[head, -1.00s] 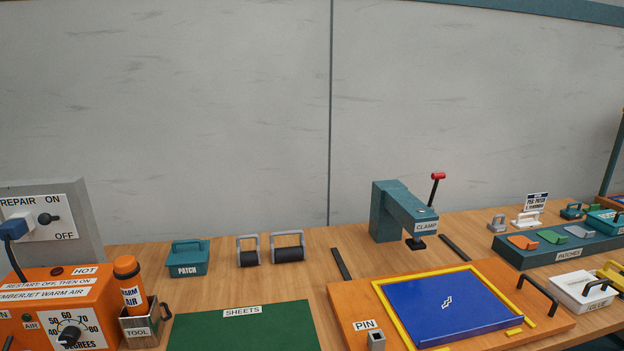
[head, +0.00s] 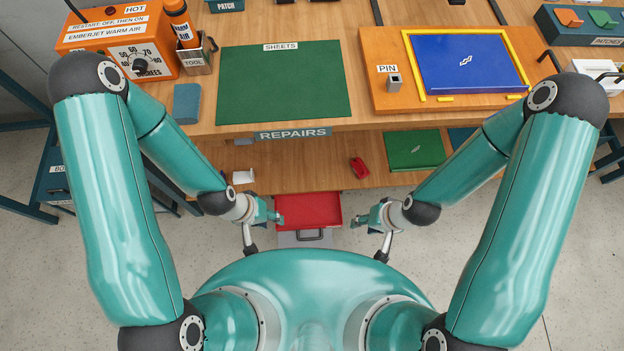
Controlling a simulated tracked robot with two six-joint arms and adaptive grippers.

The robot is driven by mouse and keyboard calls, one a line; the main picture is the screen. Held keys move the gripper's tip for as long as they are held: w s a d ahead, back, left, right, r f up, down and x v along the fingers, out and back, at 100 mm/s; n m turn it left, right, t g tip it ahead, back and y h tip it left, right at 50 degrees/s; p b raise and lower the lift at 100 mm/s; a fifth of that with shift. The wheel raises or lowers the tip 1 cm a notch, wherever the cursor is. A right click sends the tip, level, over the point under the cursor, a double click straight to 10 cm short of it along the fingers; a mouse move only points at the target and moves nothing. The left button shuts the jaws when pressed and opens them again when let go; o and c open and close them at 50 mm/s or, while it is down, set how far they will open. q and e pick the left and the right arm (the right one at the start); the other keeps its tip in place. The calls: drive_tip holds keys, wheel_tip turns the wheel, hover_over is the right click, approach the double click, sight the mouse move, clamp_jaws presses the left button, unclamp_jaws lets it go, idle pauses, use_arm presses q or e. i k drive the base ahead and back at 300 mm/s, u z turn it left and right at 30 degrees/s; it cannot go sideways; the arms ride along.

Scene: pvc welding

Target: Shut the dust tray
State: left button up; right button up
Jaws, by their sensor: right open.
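The dust tray (head: 308,208) is a red open tray low under the bench, in the middle of the head view. It sticks out toward me, and its inside looks bare. Its grey front with a dark handle (head: 310,236) faces me. My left gripper (head: 277,217) is just left of the tray, small in the view, and its jaw gap is not clear. My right gripper (head: 358,221) is open and empty, a little right of the tray. Neither gripper is at the handle.
Above the tray is the bench shelf with a red object (head: 359,168), a white piece (head: 242,177) and a green sheet (head: 414,149). The bench top holds a green SHEETS mat (head: 283,85) and an orange board (head: 392,100). Floor around the tray is clear.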

sight(309, 218)
drive_tip(key=u, duration=0.5)
drive_tip(key=k, duration=1.35)
drive_tip(key=z, duration=0.25)
